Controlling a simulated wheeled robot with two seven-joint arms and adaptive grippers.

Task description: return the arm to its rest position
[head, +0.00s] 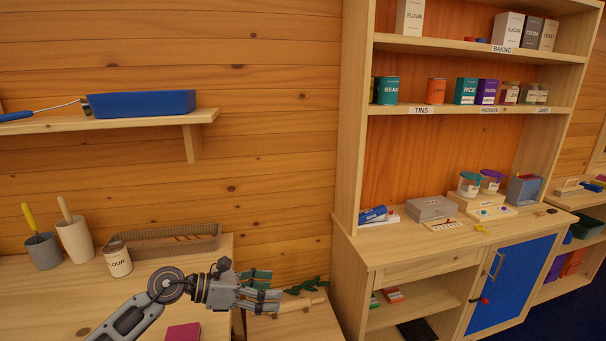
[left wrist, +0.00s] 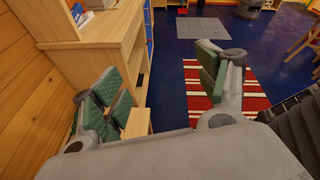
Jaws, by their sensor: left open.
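My left gripper (head: 262,290) is in the lower middle of the head view, its arm coming in from the bottom left. It is level above the right end of the left wooden counter (head: 60,300) and a lower wooden surface beside it. In the left wrist view the green-padded fingers (left wrist: 165,92) are spread wide apart, with nothing between them. The right gripper is not in either view.
A tall wooden hutch (head: 352,130) with a blue cabinet door (head: 510,285) stands to the right. A flour jar (head: 118,259), a woven basket (head: 165,241) and two utensil cups are on the left counter. A red striped rug (left wrist: 250,98) lies on the open blue floor.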

